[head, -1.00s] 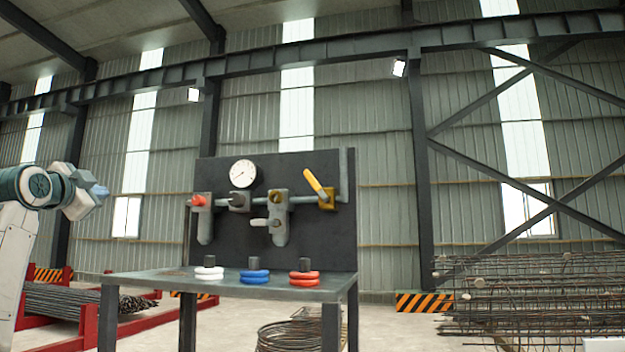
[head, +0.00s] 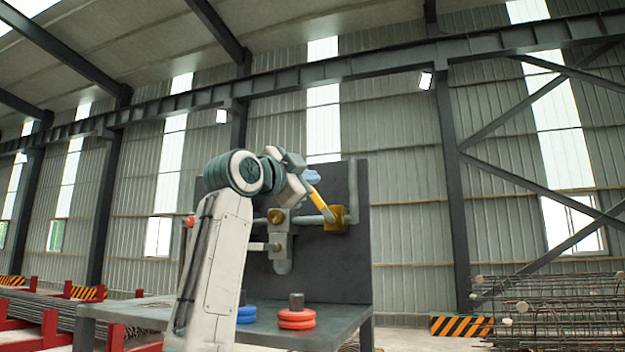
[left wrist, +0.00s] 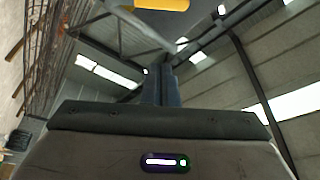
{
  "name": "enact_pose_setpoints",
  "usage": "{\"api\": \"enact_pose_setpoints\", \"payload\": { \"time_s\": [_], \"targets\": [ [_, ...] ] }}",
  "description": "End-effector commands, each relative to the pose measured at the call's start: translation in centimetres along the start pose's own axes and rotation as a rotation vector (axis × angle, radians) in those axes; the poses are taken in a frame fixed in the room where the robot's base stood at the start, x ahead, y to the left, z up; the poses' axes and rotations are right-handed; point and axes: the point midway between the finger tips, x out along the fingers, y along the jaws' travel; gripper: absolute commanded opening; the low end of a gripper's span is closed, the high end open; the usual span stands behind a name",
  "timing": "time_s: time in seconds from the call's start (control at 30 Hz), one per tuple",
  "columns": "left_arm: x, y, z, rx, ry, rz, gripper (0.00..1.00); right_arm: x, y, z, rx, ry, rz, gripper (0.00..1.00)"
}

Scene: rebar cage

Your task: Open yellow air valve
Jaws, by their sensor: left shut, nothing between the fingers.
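The yellow valve handle (head: 320,205) slants up and to the left from its brass valve body (head: 336,219) on the dark upright panel (head: 385,240). My left gripper (head: 312,177) is shut and empty, its bluish fingers beside the handle's upper end. I cannot tell whether they touch it. In the left wrist view, the closed fingers (left wrist: 162,85) point up the picture, and part of the yellow handle (left wrist: 162,4) shows at the top edge, apart from them in the picture. My left arm hides the panel's left side and its gauge. My right gripper is not in view.
A second brass valve and pipe body (head: 280,245) sits left of the yellow valve. A red fitting (head: 189,221) shows at the panel's left. Blue rings (head: 246,314) and red rings (head: 297,318) lie on the table (head: 345,318). Rebar cages (head: 560,305) stand at right.

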Motion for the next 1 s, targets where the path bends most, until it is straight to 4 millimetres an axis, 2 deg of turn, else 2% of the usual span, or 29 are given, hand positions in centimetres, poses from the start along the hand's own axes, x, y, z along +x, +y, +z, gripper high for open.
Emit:
{"api": "enact_pose_setpoints", "payload": {
  "time_s": [0.03, 0.43, 0.5, 0.7, 1.0],
  "targets": [
    [1.2, -0.4, -0.3, -0.003, -0.002, 0.006, 0.00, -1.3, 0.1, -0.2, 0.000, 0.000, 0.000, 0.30],
    [8.1, -0.4, -0.3, -0.002, -0.002, 0.005, 0.00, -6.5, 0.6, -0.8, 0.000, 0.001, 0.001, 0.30],
    [7.6, -0.3, 1.1, -0.002, -0.004, 0.001, 0.00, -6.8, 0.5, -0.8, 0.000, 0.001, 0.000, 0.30],
    [6.8, -0.2, 3.1, -0.001, -0.002, 0.001, 0.00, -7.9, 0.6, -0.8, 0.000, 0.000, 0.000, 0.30],
    [6.5, 0.1, 3.9, 0.000, -0.001, 0.002, 0.00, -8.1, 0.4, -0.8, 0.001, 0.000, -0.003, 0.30]
  ]
}}
